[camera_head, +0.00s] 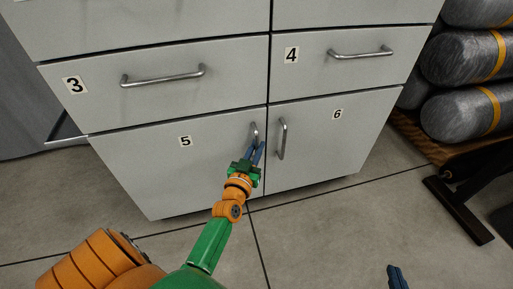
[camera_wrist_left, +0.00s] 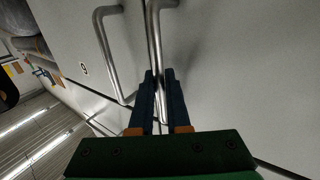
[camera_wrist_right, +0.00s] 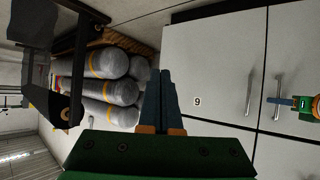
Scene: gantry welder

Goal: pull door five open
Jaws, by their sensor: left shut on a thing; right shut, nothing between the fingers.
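Door five (camera_head: 155,170) is the lower left grey cabinet door, marked 5, and looks flush with the cabinet. Its upright metal bar handle (camera_head: 254,130) is near its right edge. My left gripper (camera_head: 255,152) is shut on the lower part of this handle. In the left wrist view the handle (camera_wrist_left: 154,35) runs down between the blue fingers (camera_wrist_left: 160,78). My right gripper (camera_head: 397,277) is low at the right in the head view, away from the cabinet. In the right wrist view its fingers (camera_wrist_right: 165,78) are shut and empty.
Door six (camera_head: 315,155) adjoins on the right, its upright handle (camera_head: 282,139) close beside door five's. Drawers three (camera_head: 170,95) and four (camera_head: 350,70) are above. Grey cylinders (camera_head: 465,60) lie on a wooden rack at the right. A dark metal stand (camera_head: 460,210) is near it. Floor before door five is clear.

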